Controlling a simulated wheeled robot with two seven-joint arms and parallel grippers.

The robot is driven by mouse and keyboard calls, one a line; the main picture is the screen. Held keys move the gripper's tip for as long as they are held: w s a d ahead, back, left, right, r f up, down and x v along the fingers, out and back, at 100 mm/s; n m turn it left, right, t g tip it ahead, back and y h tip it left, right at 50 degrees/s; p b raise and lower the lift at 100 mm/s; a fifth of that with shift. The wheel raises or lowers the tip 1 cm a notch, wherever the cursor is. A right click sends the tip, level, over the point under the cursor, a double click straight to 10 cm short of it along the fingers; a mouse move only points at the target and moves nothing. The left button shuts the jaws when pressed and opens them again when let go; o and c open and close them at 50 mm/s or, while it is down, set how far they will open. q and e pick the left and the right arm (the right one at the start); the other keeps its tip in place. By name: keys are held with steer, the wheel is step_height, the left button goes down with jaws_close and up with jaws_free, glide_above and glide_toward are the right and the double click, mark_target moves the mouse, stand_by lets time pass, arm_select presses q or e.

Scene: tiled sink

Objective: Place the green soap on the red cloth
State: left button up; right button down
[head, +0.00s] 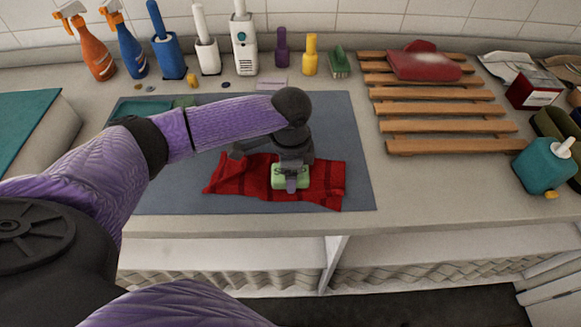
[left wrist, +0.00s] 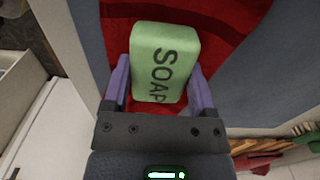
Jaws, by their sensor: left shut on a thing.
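The green soap (head: 281,178) is a pale green block with dark lettering. It is over the middle of the red cloth (head: 235,177), which lies rumpled on the grey-blue mat. My left gripper (head: 291,183) comes down from above and is shut on the soap. In the left wrist view the soap (left wrist: 164,62) sits between the two purple fingers of my left gripper (left wrist: 160,88), with the red cloth (left wrist: 225,35) behind it. I cannot tell whether the soap touches the cloth. My right gripper is not in view.
The grey-blue mat (head: 345,130) lies on the counter. A slatted wooden rack (head: 440,110) stands to the right, with a teal bottle (head: 543,168) beyond it. Spray bottles (head: 95,52) and other dispensers line the back wall. The counter's front edge is close to the cloth.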

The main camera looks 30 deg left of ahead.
arm_select(q)
steer(key=shift+f, duration=0.15)
jaws_close()
steer(key=o, duration=1.3)
jaws_free()
step_height(320, 180, up, 13)
steer(key=p, duration=0.4)
